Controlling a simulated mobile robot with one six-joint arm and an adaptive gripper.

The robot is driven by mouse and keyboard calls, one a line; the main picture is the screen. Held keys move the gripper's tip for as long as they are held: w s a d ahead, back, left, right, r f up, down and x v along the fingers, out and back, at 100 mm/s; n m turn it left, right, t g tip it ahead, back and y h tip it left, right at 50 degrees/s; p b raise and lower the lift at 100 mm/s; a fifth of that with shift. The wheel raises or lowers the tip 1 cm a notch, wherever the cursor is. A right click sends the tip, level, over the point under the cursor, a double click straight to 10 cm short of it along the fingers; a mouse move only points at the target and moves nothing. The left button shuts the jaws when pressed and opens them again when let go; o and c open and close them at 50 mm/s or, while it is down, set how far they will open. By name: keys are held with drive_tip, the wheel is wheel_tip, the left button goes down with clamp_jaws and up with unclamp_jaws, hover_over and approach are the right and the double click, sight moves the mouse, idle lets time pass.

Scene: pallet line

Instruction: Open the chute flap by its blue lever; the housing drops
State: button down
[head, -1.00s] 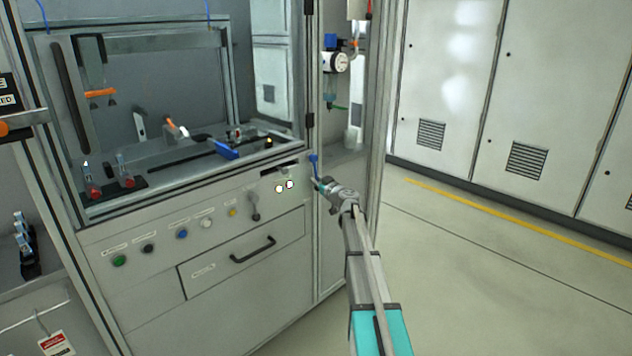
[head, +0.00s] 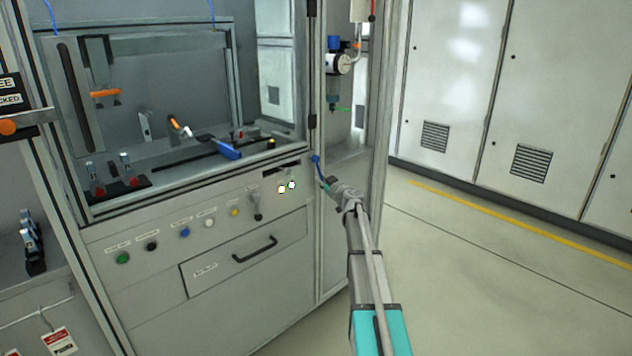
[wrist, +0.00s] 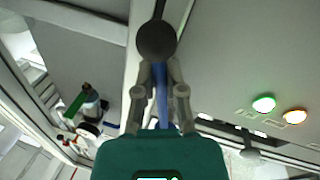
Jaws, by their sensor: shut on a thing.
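The blue lever (head: 316,161) stands at the right edge of the machine front, by the corner post. My gripper (head: 326,184) reaches it from the lower right. In the wrist view the blue lever (wrist: 162,98) runs between the two fingers of my gripper (wrist: 160,70), which are shut on it. A dark round knob (wrist: 156,40) sits just beyond the fingertips. I cannot clearly make out the chute flap; a dark slot (head: 270,174) shows in the panel left of the lever. I cannot tell which part is the housing.
Two lamps, one green (head: 292,185) and one orange (head: 281,189), glow below the slot. A drawer handle (head: 254,250) sticks out lower down. A pressure regulator (head: 340,64) hangs behind the post. The floor to the right is clear.

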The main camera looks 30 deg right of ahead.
drive_tip(key=shift+a, duration=0.1)
drive_tip(key=c, duration=0.7)
unclamp_jaws()
